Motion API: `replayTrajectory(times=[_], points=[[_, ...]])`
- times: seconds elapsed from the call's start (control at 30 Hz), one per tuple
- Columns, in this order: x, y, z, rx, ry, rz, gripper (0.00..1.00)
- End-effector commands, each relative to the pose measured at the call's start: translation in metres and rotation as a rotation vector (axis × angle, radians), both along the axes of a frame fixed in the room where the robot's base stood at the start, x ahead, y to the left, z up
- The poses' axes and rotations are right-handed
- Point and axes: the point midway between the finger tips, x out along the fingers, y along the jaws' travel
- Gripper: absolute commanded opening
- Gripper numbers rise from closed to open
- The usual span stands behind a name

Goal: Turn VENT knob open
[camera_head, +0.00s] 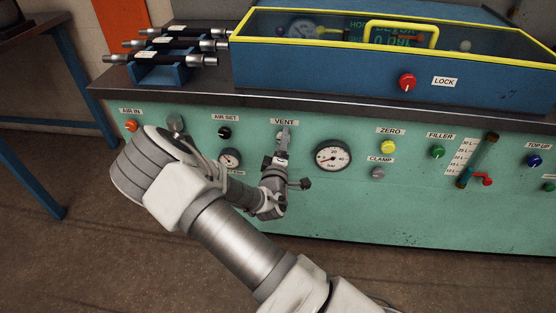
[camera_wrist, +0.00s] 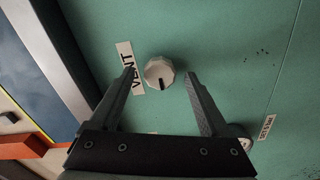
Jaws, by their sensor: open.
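The VENT knob (camera_wrist: 159,73) is a pale grey, faceted round knob with a dark pointer mark, on the green panel below the VENT label (camera_head: 284,122). In the wrist view the label (camera_wrist: 130,68) is just left of the knob. My gripper (camera_wrist: 163,72) is open, with one finger on each side of the knob. Gaps show between the fingers and the knob, and I cannot tell whether the tips are level with it in depth. In the head view my gripper (camera_head: 283,146) is at the knob and largely hides it.
A pressure gauge (camera_head: 333,156) is right of my gripper, and a smaller gauge (camera_head: 229,158) is left of it. The yellow ZERO button (camera_head: 388,147) and grey CLAMP knob (camera_head: 377,172) are further right. The dark worktop edge (camera_head: 330,115) runs above the panel.

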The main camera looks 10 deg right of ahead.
Motion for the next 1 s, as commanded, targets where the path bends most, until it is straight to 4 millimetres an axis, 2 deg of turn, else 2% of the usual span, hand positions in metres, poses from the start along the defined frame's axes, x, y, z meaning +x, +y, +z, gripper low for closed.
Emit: replayTrajectory(times=[0.17,0.4,0.6,0.8,1.0], points=[[-0.032,0.011,0.001,-0.001,0.005,0.001,0.81],[-0.089,0.030,0.001,-0.002,0.005,0.003,0.81],[-0.130,0.043,0.001,-0.002,0.004,0.003,0.81],[-0.153,0.050,0.001,0.000,0.002,0.002,0.81],[-0.159,0.051,0.000,0.000,0.000,0.000,0.81]])
